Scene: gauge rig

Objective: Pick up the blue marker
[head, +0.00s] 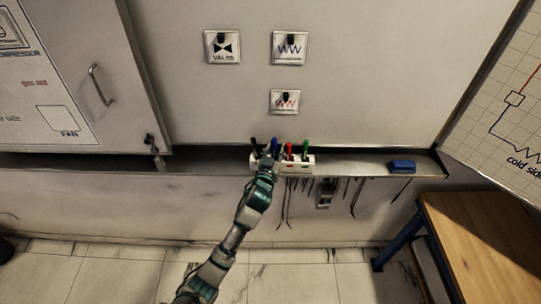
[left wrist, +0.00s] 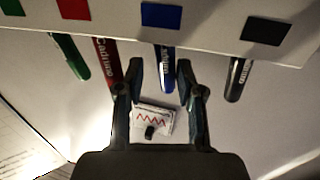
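The blue marker (head: 274,145) stands in the white marker holder (head: 302,168) on the wall ledge, partly hidden by my left gripper (head: 268,158). In the left wrist view the blue marker (left wrist: 168,72) lies between the two fingers of my left gripper (left wrist: 161,78). The fingers are apart, with a gap on the left side of the marker; the right finger is close to it, and I cannot tell if they touch. A blue square on the holder (left wrist: 200,22) is above the marker there. My right gripper is not in view.
Red (head: 289,150), green (head: 305,148) and black (head: 256,145) markers stand in the same holder, close to the blue one. A blue eraser (head: 402,166) lies on the ledge (head: 355,163) to the right. Tools hang below. A wooden table (head: 490,235) stands at lower right.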

